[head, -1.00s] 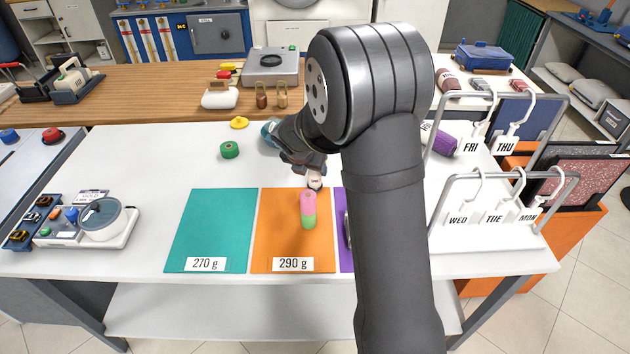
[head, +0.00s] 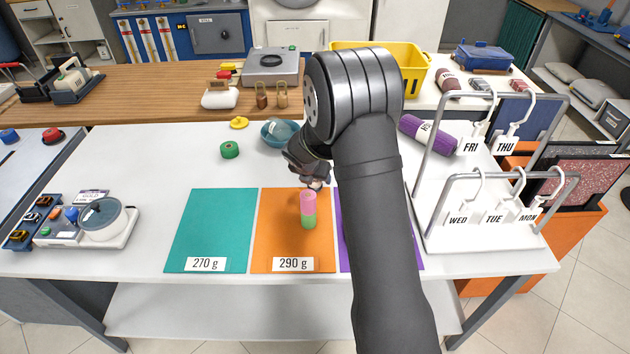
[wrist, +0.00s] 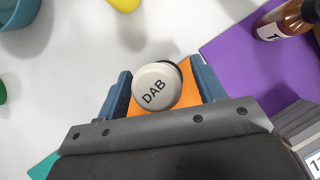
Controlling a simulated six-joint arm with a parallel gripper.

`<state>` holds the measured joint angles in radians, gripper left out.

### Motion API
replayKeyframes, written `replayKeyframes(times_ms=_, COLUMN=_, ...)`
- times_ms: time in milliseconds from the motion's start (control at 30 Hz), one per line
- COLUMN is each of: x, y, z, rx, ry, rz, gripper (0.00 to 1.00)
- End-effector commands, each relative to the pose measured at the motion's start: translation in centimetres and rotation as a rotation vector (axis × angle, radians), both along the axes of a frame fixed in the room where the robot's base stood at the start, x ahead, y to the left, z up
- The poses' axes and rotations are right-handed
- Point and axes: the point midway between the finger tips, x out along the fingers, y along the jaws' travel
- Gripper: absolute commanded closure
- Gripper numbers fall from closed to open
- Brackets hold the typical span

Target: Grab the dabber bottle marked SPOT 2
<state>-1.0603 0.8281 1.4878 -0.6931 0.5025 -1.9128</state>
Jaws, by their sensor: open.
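A bottle with a round white cap reading DAB (wrist: 156,87) stands between the two blue fingers of my gripper (wrist: 160,90) in the wrist view, seen from above. Its side and any SPOT marking are hidden. My gripper is open, with a finger on each side of the cap; I cannot tell whether either touches it. In the head view my gripper (head: 308,174) is low over the back edge of the orange mat (head: 265,235), and a small pale part of a bottle (head: 316,184) shows beneath it.
A pink and green cylinder (head: 308,210) stands on the orange mat. An amber bottle (wrist: 288,17) is at the purple mat (wrist: 235,65). The teal mat (head: 210,230), green roll (head: 229,150) and blue bowl (head: 270,132) lie left. A white hanger rack (head: 490,245) stands right.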

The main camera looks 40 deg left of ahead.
Motion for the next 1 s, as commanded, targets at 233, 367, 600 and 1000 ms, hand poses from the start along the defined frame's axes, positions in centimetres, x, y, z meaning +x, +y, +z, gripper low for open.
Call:
replayKeyframes(times_ms=233, x=0.0, y=0.0, z=0.0, rx=0.0, ry=0.0, rz=0.0, gripper=0.82)
replayKeyframes(times_ms=367, x=0.0, y=0.0, z=0.0, rx=0.0, ry=0.0, rz=0.0, gripper=0.88)
replayKeyframes(times_ms=600, x=0.0, y=0.0, z=0.9, rx=0.001, ry=-0.001, rz=-0.001, gripper=0.88)
replayKeyframes(times_ms=1000, x=0.0, y=0.0, z=8.4, rx=0.002, ry=0.0, rz=0.0, gripper=0.88)
